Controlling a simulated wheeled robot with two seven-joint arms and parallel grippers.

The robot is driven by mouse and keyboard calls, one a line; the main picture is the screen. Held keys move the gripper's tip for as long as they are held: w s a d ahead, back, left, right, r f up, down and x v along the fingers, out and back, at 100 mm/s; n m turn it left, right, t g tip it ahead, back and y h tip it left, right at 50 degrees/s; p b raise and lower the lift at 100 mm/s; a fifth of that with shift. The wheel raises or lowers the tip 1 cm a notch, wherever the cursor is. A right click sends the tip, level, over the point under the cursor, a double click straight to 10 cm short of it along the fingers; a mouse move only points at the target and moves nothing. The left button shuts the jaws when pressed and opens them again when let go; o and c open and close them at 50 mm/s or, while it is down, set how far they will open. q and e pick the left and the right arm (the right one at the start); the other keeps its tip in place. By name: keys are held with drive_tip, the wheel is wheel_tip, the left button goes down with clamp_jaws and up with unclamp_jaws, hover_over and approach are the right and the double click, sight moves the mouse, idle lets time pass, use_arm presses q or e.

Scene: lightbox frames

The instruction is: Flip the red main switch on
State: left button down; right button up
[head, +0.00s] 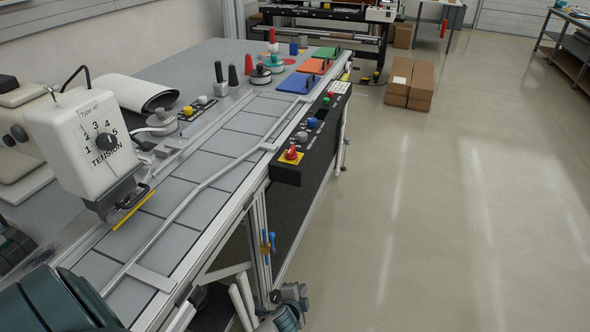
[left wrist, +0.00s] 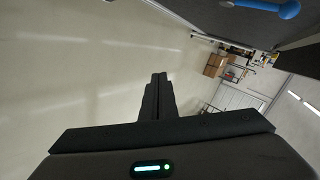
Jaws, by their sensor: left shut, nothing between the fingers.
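The red main switch (head: 291,154) is a red knob on a yellow plate at the near end of a black control box (head: 312,138). The box is fixed along the right edge of the workbench. The knob's on or off position is too small to tell. My left gripper (left wrist: 158,80) shows in the left wrist view with its fingers together and nothing between them, over open floor. The switch does not show in the left wrist view. In the head view, grey and teal arm parts show at the bottom, below the bench edge. My right gripper is not in view.
The box also has a grey knob (head: 302,136), a blue button (head: 312,123) and a green button (head: 326,100). A blue handle (left wrist: 288,8) is at the top right of the left wrist view. Cardboard boxes (head: 408,84) stand farther back; the floor right of the bench is clear.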

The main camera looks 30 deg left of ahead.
use_arm(q)
drive_tip(key=w+a+r+m+t+y, duration=0.15)
drive_tip(key=w+r, duration=0.25)
drive_tip(key=r, duration=0.4)
drive_tip(key=w+a+r+t+y, duration=0.15)
drive_tip(key=w+r, duration=0.25)
drive_tip(key=r, duration=0.4)
drive_tip(key=t+y, duration=0.2)
drive_tip(key=t, duration=0.1)
approach(295, 167)
drive_tip(key=w+d+r, duration=0.1)
drive_tip(key=d+r, duration=0.2)
drive_tip(key=d, duration=0.1)
drive_tip(key=shift+w+m, duration=0.1)
drive_tip(key=shift+m, duration=0.15)
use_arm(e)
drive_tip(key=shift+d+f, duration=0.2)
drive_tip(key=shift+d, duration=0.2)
